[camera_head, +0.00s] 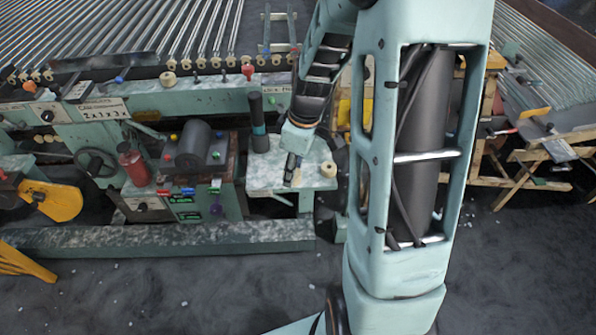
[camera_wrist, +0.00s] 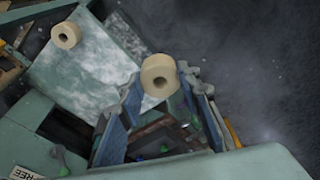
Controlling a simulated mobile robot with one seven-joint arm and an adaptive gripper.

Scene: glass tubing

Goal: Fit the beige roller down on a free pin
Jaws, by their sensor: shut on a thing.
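My gripper (camera_head: 292,172) points down over the mottled pale shelf at the front of the machine. It is shut on a beige roller (camera_wrist: 159,76), which sits between the fingertips with its hole facing the wrist camera. In the head view this roller shows only as a small beige patch under the fingers. I cannot tell whether it touches the shelf. A second beige roller (camera_head: 328,169) stands on the shelf to the right; it also shows in the wrist view (camera_wrist: 66,35). More beige rollers, such as one (camera_head: 167,79), sit along the machine's rail.
The mottled shelf (camera_head: 262,172) has bare room around the rollers. A dark upright cylinder (camera_head: 257,115) stands at its back left. A control box (camera_head: 200,205) and a red bottle (camera_head: 133,165) are further left. Glass tubes (camera_head: 150,30) lie behind the rail.

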